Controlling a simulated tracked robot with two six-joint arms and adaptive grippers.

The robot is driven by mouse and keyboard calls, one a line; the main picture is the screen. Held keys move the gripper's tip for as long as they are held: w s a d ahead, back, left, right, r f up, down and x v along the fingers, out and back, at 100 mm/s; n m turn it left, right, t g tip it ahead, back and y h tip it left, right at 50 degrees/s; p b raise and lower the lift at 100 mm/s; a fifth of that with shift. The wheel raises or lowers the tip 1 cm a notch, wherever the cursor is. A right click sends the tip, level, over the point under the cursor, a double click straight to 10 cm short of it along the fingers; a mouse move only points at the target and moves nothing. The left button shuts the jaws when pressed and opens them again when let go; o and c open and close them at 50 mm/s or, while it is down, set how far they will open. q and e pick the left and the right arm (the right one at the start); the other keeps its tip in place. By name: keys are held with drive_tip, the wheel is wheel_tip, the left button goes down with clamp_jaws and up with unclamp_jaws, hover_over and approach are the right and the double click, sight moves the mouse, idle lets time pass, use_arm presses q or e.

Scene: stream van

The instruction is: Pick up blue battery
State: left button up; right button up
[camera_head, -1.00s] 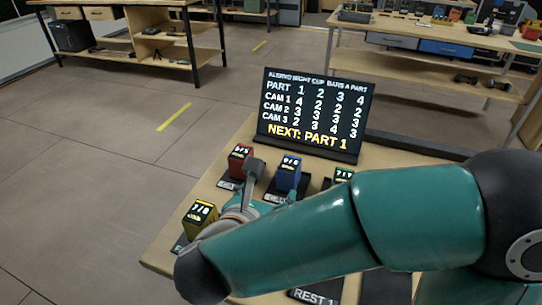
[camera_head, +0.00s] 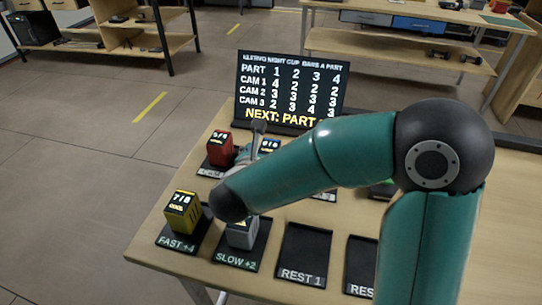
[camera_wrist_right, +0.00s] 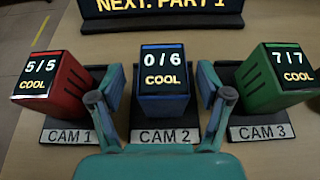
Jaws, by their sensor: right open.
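The blue battery (camera_wrist_right: 165,103) stands upright in the CAM 2 dock (camera_wrist_right: 165,135). Its top display reads 0/6 COOL. In the head view only the top of the blue battery (camera_head: 269,146) shows, behind my right arm. My right gripper (camera_wrist_right: 160,80) is open, with one finger on each side of the blue battery. Small gaps seem to show between the fingers and its sides. In the head view my right gripper (camera_head: 255,140) is partly hidden by its own arm. My left gripper is not in view.
The red battery (camera_wrist_right: 60,88) in CAM 1 and the green battery (camera_wrist_right: 275,85) in CAM 3 flank it closely. A yellow battery (camera_head: 182,214) and a grey one (camera_head: 241,235) stand in front. The REST 1 dock (camera_head: 304,250) is empty. A scoreboard (camera_head: 290,88) stands behind.

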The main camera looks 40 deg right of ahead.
sight(271, 147)
drive_tip(key=shift+x, duration=1.95)
drive_tip(key=shift+s, duration=0.15)
drive_tip(key=c, duration=1.4)
